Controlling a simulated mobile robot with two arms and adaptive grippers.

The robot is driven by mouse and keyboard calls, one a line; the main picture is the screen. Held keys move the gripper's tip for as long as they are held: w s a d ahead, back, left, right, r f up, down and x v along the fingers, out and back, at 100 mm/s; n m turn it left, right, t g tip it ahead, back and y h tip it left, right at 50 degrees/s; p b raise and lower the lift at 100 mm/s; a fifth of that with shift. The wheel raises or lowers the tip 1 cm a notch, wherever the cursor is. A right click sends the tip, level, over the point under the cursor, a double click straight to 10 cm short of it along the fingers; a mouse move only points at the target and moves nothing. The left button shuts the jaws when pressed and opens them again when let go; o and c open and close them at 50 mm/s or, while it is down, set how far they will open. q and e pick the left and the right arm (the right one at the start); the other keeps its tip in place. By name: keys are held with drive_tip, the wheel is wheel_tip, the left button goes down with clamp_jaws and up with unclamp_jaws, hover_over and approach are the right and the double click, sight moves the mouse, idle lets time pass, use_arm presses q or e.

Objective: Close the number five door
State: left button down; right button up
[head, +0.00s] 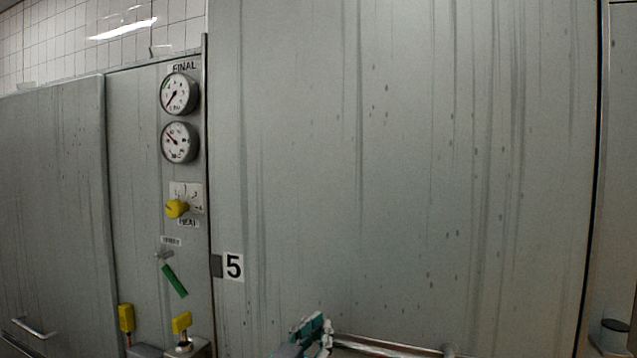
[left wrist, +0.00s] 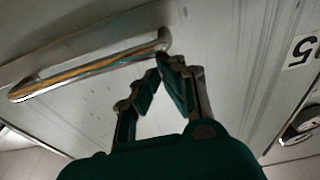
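The number five door (head: 420,170) is a large grey, water-streaked metal panel that fills most of the head view. Its label "5" (head: 233,266) is at the lower left edge, and the label also shows upside down in the left wrist view (left wrist: 301,50). A dark line runs down the door's right edge; I cannot tell if it stands ajar. A metal bar handle (head: 385,347) crosses low on the door and shows in the left wrist view (left wrist: 95,67). My right gripper is out of view.
Left of the door is a panel with two round gauges (head: 180,94), a yellow knob (head: 176,208), a green lever (head: 174,280) and yellow valve handles (head: 126,318). Another grey door (head: 50,200) with a low handle is farther left. White tiles line the wall behind.

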use_arm(q)
wheel_tip(320, 180, down, 23)
drive_tip(key=b, duration=0.9)
drive_tip(key=shift+b, duration=0.3)
